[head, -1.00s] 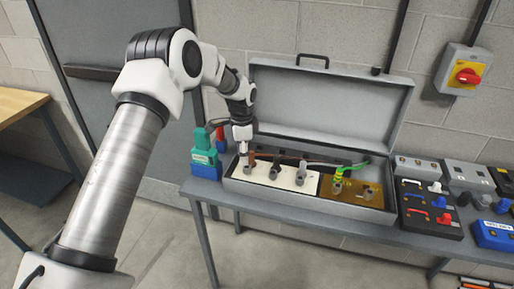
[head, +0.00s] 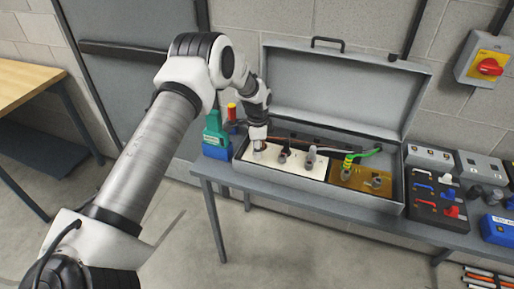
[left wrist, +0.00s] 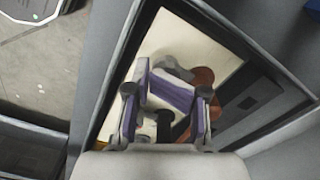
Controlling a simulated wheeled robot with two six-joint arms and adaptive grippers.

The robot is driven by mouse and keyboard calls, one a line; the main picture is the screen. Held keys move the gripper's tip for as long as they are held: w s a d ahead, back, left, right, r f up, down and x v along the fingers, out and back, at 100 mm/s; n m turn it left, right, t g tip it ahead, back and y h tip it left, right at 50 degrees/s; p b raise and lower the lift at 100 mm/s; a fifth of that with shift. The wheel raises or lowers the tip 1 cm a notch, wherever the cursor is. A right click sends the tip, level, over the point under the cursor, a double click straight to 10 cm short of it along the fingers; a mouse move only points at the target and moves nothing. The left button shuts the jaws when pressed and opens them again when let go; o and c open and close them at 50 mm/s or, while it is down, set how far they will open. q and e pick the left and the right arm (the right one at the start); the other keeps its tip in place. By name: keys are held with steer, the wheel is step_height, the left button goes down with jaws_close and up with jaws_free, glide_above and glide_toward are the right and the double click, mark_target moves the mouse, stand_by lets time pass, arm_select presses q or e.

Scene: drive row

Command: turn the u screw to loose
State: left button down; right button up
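The terminal box (head: 330,170) stands open on the bench, its lid raised at the back. Several screw terminals stand in it on a white plate (head: 271,158) and a brown plate (head: 352,181). The u screw is most likely the leftmost terminal, under my left gripper (head: 258,145); no letter is readable. In the left wrist view, the left gripper (left wrist: 165,125) points down at a grey terminal lug (left wrist: 177,68) with a reddish-brown wire end (left wrist: 203,78). The fingers surround the screw area and hide it, so their grip on it is unclear. My right gripper is out of view.
A green and blue tool (head: 214,138) stands left of the box. Switch boxes (head: 436,200) and a blue box (head: 497,229) are on the right of the bench (head: 300,206). A red rotary switch (head: 489,67) is on the wall. The raised lid (head: 335,95) stands behind the gripper.

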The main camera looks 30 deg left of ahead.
arm_select(q)
steer(key=shift+w+r, duration=0.1)
steer(key=shift+r, duration=0.1)
steer(key=c, duration=1.5)
jaws_free()
steer(key=shift+w, duration=0.1)
steer(key=o, duration=0.4)
steer(key=shift+a, duration=0.15)
steer(key=shift+c, duration=0.2)
steer(key=shift+w+a+f, duration=0.1)
steer(key=shift+a+f, duration=0.1)
steer(key=shift+d+r, duration=0.1)
